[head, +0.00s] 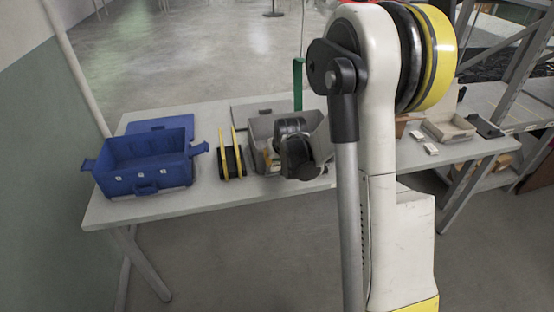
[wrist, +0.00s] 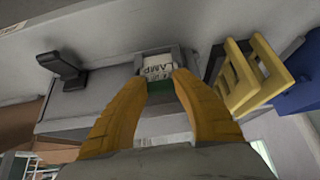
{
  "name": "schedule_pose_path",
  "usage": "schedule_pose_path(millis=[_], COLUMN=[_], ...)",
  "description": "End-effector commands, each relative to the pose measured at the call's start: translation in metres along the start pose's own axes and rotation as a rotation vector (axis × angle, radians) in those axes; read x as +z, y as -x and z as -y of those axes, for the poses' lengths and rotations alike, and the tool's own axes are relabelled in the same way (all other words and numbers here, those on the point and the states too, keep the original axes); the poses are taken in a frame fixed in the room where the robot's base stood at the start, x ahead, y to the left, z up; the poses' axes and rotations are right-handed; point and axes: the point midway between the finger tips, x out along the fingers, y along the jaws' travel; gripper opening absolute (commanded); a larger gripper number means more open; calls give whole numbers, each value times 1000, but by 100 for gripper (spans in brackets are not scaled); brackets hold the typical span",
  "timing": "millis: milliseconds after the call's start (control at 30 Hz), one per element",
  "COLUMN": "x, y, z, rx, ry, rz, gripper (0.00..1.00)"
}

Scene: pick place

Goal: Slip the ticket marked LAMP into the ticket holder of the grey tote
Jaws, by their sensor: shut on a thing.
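The ticket marked LAMP (wrist: 158,64) is a small pale card, its lettering upside down in the wrist view. My gripper (wrist: 160,76) has its yellow fingers closed on the ticket's near end. The ticket lies between grey side edges at the grey tote (wrist: 100,112); I cannot tell whether it is inside the ticket holder or only against it. A green patch shows below the ticket between the fingers. In the head view the grey tote (head: 262,128) stands mid-table, partly hidden by my wrist, and the ticket cannot be made out there.
A blue tote (head: 145,175) stands at the left of the table (head: 215,200). A black and yellow rack (head: 231,162) stands between the totes. At the right are a shallow tray (head: 448,128), small pale cards (head: 431,149) and a dark stand (head: 485,126). A green post (head: 298,84) rises behind the grey tote.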

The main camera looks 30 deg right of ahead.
Motion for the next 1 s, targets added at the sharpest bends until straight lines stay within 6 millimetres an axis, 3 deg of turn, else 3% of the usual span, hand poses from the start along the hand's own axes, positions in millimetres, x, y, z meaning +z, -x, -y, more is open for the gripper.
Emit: schedule_pose_path(millis=[367,400,467,1000], x=[1,1,1,1], y=[-1,-1,-1,-1], z=[0,0,0,0], rx=[0,0,0,0], ry=[0,0,0,0], rz=[0,0,0,0], gripper=[7,38,55,49])
